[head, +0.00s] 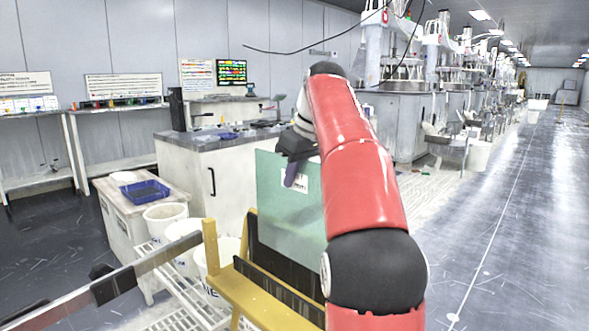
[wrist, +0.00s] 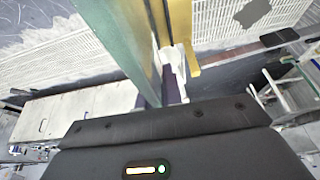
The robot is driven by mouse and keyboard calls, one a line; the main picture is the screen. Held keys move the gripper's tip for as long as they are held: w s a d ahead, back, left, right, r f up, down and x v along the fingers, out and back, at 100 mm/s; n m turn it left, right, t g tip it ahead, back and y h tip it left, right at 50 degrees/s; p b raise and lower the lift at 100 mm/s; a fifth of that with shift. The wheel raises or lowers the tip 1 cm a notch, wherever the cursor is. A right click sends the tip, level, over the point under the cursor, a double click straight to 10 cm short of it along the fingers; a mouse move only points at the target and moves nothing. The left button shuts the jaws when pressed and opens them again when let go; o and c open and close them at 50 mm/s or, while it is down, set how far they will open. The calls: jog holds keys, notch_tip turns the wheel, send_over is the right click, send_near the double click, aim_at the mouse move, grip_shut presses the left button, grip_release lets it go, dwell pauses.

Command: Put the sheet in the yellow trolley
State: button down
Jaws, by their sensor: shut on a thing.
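The sheet (head: 280,210) is a flat, pale green, see-through panel with a small white label. It stands upright in the head view, and its face also shows in the wrist view (wrist: 118,40). My gripper (head: 293,168) is shut on the sheet's upper part, with a purple finger against it near the label. The yellow trolley (head: 238,292) has black slotted rails and shows below the sheet. A yellow bar of it runs beside the sheet in the wrist view (wrist: 181,25). The sheet's lower edge overlaps the trolley, and I cannot tell whether it sits in a slot. My arm hides the right side.
White buckets (head: 183,245) stand on a white slatted rack (head: 175,285) left of the trolley. A blue basket (head: 145,191) rests on a low cabinet, with a grey-topped counter (head: 215,140) behind. Polishing machines (head: 400,110) line the back. The aisle floor (head: 510,230) at right is clear.

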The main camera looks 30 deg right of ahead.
notch_tip(320, 180, down, 11)
jog(key=b, duration=0.4)
dwell(0.4)
jog(key=c, duration=1.6)
grip_release()
jog(key=shift+f, duration=0.15)
jog(key=shift+o, duration=0.2)
jog(key=p+v, duration=0.4)
jog(key=v, duration=0.8)
